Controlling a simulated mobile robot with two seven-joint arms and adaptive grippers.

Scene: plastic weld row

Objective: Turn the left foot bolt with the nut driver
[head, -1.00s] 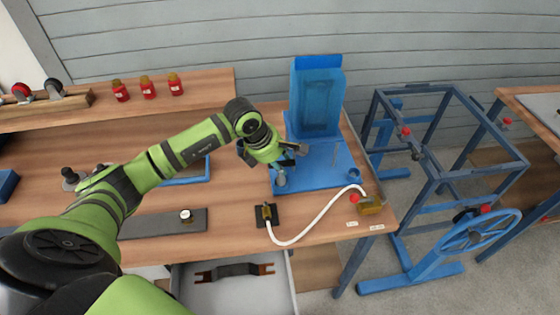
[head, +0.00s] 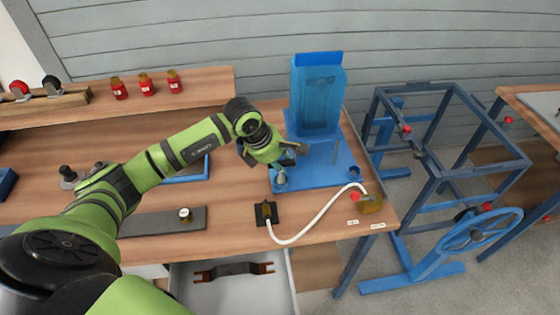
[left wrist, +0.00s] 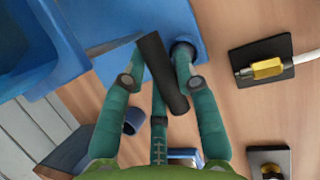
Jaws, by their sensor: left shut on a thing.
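My left gripper (head: 284,160) is over the near left corner of the blue base plate (head: 318,178), below the tall blue machine (head: 318,95). In the left wrist view its teal fingers (left wrist: 160,82) are closed around a black bar (left wrist: 164,72), which looks like the nut driver's handle. The handle end (head: 303,148) sticks out right of the fingers in the head view. A dark blue round part (left wrist: 183,50), probably at the left foot bolt, shows behind a finger at the plate's corner. The driver's lower end and its seating are hidden. The right foot bolt (head: 354,169) is clear. My right gripper is out of view.
A brass valve (head: 267,212) with a white hose (head: 300,238) lies close in front of the plate. The hose runs to a brass block (head: 371,203) at the table's right end. A blue cup-like part (left wrist: 133,120) stands on the wood beside the machine.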

